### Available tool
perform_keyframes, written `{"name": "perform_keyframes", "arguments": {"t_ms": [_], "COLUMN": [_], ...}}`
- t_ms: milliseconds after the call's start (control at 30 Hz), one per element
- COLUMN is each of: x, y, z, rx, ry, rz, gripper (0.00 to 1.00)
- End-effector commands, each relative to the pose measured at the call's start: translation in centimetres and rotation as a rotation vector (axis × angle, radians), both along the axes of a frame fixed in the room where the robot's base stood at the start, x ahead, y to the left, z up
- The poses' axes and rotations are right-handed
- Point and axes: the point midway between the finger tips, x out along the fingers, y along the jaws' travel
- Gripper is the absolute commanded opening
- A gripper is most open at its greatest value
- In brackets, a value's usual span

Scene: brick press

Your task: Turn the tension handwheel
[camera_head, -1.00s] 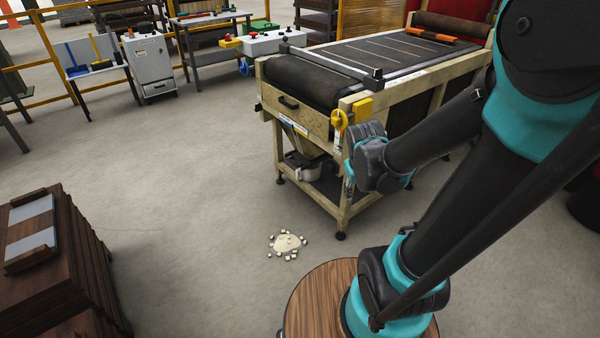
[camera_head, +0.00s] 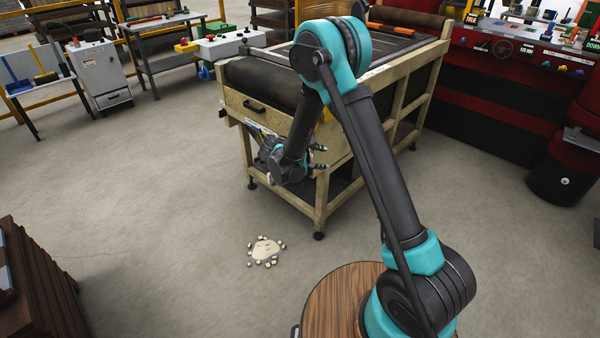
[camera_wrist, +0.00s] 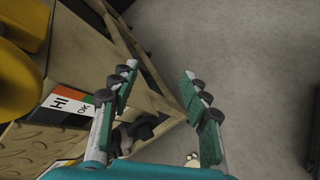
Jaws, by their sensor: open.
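The yellow tension handwheel (camera_wrist: 16,84) shows large and cut off at the left edge of the wrist view. In the head view my forearm covers it at the near corner of the belt machine, where only a bit of yellow (camera_head: 326,115) shows. A gauge label (camera_wrist: 66,108) reading "HI" and "OK" sits beside the wheel in the wrist view. My gripper (camera_wrist: 160,70) is open and empty, its two fingers apart, to the right of the handwheel and not touching it. In the head view my gripper (camera_head: 319,157) is low beside the machine's corner post.
The belt machine's wooden frame (camera_head: 322,200) is close to my gripper. A dark wooden stack (camera_head: 40,285) is at left, a red machine (camera_head: 490,85) at right.

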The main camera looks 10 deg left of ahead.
Motion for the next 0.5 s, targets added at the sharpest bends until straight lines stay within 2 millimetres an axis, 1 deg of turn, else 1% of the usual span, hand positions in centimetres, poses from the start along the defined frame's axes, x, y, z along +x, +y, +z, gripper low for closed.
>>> {"name": "perform_keyframes", "arguments": {"t_ms": [33,167,200,267,300,400,500], "x": [0.3,0.4,0.3,-0.1,-0.5,-1.7,-3.3], "y": [2.1,6.5,7.7,9.7,11.0,13.9,16.2], "z": [-1.2,-3.6,-4.3,-5.6,-6.4,-8.5,-10.4], "rx": [-0.052,-0.195,-0.239,-0.303,-0.345,-0.448,-0.537], "ry": [-0.002,-0.010,-0.013,-0.020,-0.026,-0.042,-0.059], "rz": [0.037,0.114,0.136,0.167,0.185,0.227,0.257], "gripper": [0.47,0.47,0.47,0.47,0.47,0.47,0.47]}}
